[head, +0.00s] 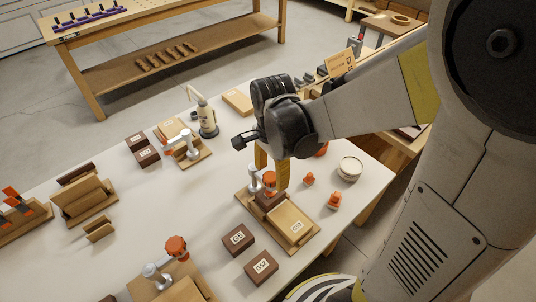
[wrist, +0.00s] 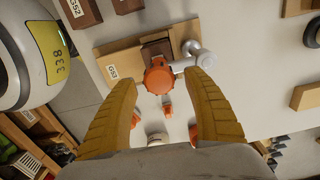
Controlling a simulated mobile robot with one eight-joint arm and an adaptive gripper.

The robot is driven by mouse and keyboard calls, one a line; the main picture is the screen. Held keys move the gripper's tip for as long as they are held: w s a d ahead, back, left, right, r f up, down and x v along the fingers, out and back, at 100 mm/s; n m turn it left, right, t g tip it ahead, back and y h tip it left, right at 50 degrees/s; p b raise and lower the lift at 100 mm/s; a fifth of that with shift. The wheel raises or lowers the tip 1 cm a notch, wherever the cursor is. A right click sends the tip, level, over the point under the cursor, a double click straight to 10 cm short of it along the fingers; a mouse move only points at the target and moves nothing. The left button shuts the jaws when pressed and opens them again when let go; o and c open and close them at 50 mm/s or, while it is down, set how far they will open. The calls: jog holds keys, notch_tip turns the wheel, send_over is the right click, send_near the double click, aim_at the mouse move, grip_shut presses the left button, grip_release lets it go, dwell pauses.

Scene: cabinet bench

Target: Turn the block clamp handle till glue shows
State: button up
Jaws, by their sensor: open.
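The block clamp in front of me has an orange handle knob (head: 269,179), a silver post and arm, and a wooden board (head: 292,228) with a dark block (head: 266,199) on it. In the wrist view the knob (wrist: 159,76) lies between my two yellow fingers, beside the silver post (wrist: 198,66). The dark block (wrist: 156,48) shows behind the knob. My gripper (head: 271,176) is open, pointing down over the clamp, with one finger on each side of the knob. A gap shows at each finger in the wrist view. The glue seam is not clear.
Loose dark blocks (head: 261,266) lie at the near edge. Another clamp with an orange knob (head: 176,247) stands at the near left. A glue bottle (head: 205,112) stands behind. Small orange pieces (head: 334,200) and a round dish (head: 349,168) sit to the right.

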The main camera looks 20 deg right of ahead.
aim_at(273, 179)
notch_tip(273, 179, up, 11)
dwell(0.3)
dwell(1.5)
jog(key=shift+s+a+r+n+t, duration=0.15)
jog(key=shift+s+n+t, duration=0.9)
jog(key=shift+n, duration=1.45)
jog(key=shift+s+d+r+n+t, duration=0.1)
jog(key=shift+s+r+n+t, duration=0.2)
jog(key=shift+s+n+t, duration=1.5)
jog(key=shift+w+a+r+n+t, duration=0.15)
jog(key=shift+n+t, duration=0.5)
jog(key=shift+n, duration=2.55)
jog(key=shift+s+d, duration=0.1)
